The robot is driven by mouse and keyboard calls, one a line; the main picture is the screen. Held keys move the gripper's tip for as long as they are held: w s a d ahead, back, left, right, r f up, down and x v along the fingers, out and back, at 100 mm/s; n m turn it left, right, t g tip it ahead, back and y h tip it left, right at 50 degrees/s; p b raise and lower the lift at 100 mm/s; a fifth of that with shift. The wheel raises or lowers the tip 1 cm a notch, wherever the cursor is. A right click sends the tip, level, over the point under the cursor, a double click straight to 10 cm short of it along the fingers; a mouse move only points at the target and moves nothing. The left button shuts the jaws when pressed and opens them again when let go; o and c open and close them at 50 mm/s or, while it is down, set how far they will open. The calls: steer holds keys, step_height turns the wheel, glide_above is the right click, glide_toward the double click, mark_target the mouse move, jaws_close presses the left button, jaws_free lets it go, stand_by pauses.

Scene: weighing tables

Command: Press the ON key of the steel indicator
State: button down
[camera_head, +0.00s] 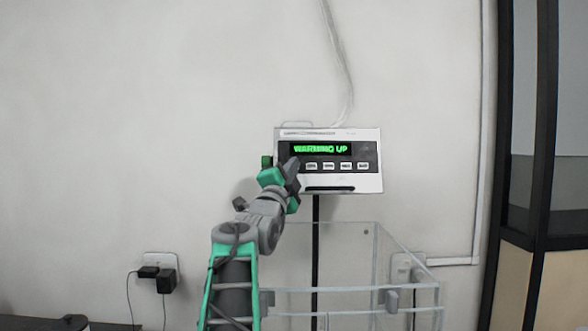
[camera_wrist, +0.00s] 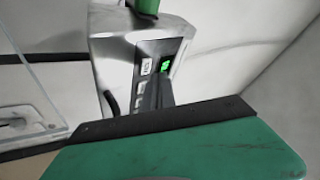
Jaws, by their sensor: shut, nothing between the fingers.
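The steel indicator (camera_head: 328,187) is mounted on a dark post against the wall. Its green display reads "WARMING UP" (camera_head: 320,149). A row of several light keys (camera_head: 329,166) runs below the display. My gripper (camera_head: 293,165) is shut and empty, its tips at the left end of the key row. It covers that end, so the key there is hidden; I cannot tell whether the tips touch it. In the wrist view the indicator (camera_wrist: 110,55) appears turned on its side, and my gripper's dark fingers (camera_wrist: 158,90) reach its key panel beside the lit display.
A clear-walled box (camera_head: 345,262) stands below the indicator, right of my arm. A cable (camera_head: 341,70) runs up the wall above. Wall sockets with plugs (camera_head: 160,272) are at the lower left. A dark-framed door or window (camera_head: 518,150) is at the right.

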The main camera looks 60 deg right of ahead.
steer(key=a+b, duration=0.1)
steer(key=s+a+r+b, duration=0.1)
steer(key=s+a+b, duration=0.1)
steer(key=a, duration=0.1)
steer(key=shift+a+r, duration=0.1)
steer(key=shift+r, duration=0.05)
stand_by(0.6)
